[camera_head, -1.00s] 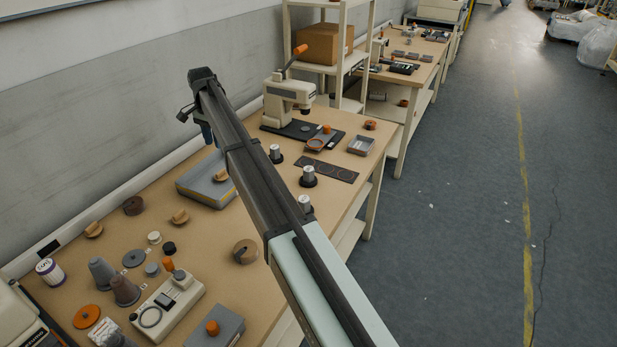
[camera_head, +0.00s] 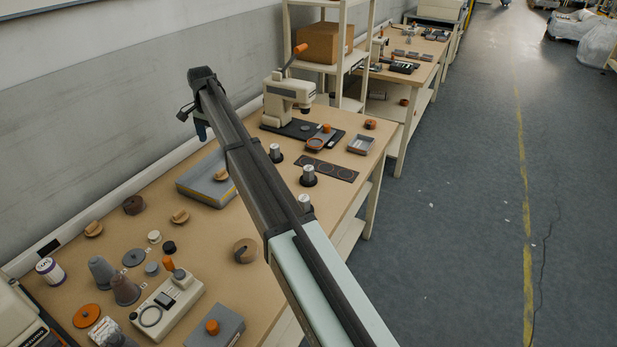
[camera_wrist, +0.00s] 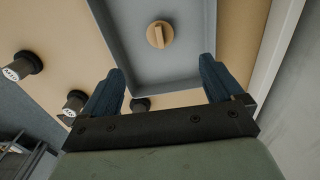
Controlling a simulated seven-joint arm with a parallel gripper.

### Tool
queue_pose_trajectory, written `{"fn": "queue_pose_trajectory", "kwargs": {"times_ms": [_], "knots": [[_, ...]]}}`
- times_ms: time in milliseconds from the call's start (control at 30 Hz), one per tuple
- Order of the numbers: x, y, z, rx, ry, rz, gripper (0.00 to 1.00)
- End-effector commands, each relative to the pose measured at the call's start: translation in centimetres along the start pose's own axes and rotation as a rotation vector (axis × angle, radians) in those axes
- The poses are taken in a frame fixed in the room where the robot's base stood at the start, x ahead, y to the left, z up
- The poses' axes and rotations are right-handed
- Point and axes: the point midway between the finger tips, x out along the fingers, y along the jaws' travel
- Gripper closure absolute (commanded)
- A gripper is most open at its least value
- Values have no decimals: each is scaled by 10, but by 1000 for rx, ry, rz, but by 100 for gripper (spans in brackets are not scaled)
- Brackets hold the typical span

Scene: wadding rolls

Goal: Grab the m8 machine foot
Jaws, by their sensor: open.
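Several feet-like pieces with black round bases and silver tops stand on the bench; two show in the head view, one farther back (camera_head: 275,153) and one nearer (camera_head: 308,176). A third silver top (camera_head: 305,203) is partly hidden by my arm. Another dark piece (camera_wrist: 140,104) is partly hidden behind the gripper's body. My gripper (camera_wrist: 160,82) is open and empty, above the grey tray (camera_wrist: 200,72).
The tray, also in the head view (camera_head: 194,191), holds a tan round knob (camera_wrist: 159,35). A press (camera_head: 287,95) stands behind. Cups (camera_head: 101,270), discs and a control box (camera_head: 168,306) crowd the near bench. The wall is close on the left.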

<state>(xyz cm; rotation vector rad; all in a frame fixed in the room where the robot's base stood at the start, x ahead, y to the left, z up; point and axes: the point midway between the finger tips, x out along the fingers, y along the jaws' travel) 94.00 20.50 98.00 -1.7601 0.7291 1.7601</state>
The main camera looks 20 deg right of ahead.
Motion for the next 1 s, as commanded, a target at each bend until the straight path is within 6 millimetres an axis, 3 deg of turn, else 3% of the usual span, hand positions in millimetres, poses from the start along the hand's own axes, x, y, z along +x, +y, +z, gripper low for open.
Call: {"fn": "queue_pose_trajectory", "kwargs": {"times_ms": [133, 267, 367, 500, 633, 833, 900, 1000], "knots": [[0, 4, -6, 8, 0, 0, 6], [-1, 23, -36, 47, 1, -1, 6], [-3, 54, -72, 99, 2, -3, 6], [-5, 113, -119, 181, 6, -7, 6], [-6, 164, -145, 242, 9, -11, 6], [-5, 234, -162, 331, 12, -14, 6], [-3, 262, -157, 388, 11, -14, 6], [0, 276, -138, 474, 8, -11, 6]]}}
